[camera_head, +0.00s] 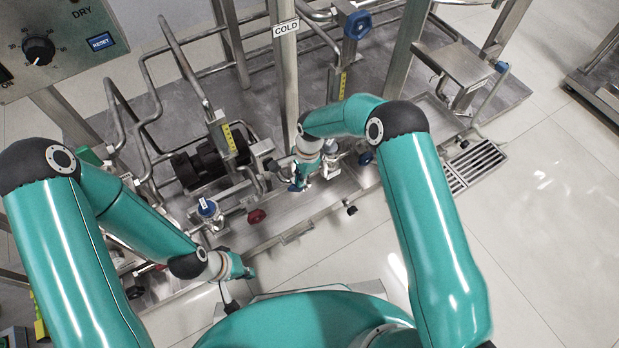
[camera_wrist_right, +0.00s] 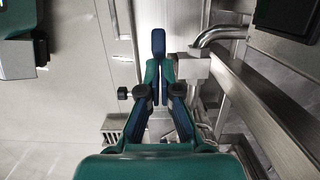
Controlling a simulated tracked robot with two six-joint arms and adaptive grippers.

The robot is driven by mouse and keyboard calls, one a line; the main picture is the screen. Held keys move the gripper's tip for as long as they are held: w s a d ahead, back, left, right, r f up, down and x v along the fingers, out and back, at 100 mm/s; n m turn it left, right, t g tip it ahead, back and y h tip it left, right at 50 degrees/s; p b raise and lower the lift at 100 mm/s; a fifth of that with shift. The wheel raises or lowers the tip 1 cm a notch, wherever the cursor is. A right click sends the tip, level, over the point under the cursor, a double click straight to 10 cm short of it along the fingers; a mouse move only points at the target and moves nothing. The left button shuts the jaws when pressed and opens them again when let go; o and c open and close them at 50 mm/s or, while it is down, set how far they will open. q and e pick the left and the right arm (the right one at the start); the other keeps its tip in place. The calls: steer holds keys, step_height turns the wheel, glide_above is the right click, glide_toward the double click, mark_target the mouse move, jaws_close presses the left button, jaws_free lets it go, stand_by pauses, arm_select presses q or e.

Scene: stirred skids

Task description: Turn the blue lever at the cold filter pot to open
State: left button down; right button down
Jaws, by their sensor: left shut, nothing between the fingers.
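The post with the "COLD" sign (camera_head: 285,27) stands at the top middle of the head view. A blue lever (camera_wrist_right: 158,42) shows upright in the right wrist view, directly beyond my right fingertips. My right gripper (camera_wrist_right: 160,72) has its two fingers close together at the lever's near end. I cannot tell whether they press on it. In the head view my right gripper (camera_head: 298,185) is low beside the foot of the post, and it hides much of the fittings there. My left gripper (camera_head: 243,270) is shut and empty, near the skid's front edge.
A blue-capped valve (camera_head: 207,207) and a red knob (camera_head: 256,216) sit on the skid left of my right gripper. A black pump (camera_head: 203,163) and bent pipes lie behind. A floor grate (camera_head: 477,163) is at the right.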

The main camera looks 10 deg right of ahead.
mark_target(289, 190)
steer(key=shift+s+a+f, duration=0.15)
steer(key=shift+a, duration=0.25)
steer(key=shift+s+a+f, duration=0.15)
steer(key=shift+a, duration=0.2)
steer(key=shift+s+a+f+b, duration=0.3)
steer(key=shift+a+f+b, duration=0.15)
steer(key=shift+a+b, duration=0.15)
steer(key=shift+s+a+f+b, duration=0.25)
steer(key=shift+a+f+b, duration=0.2)
steer(key=shift+a, duration=0.15)
steer(key=shift+s+a+f+t+h+b, duration=0.15)
steer(key=shift+s+a+f+h+b, duration=0.15)
steer(key=shift+a+f+b, duration=0.35)
steer(key=shift+s+a+f+t+h+b, duration=0.15)
steer(key=shift+a+f+h+b, duration=0.25)
steer(key=shift+f+b, duration=0.3)
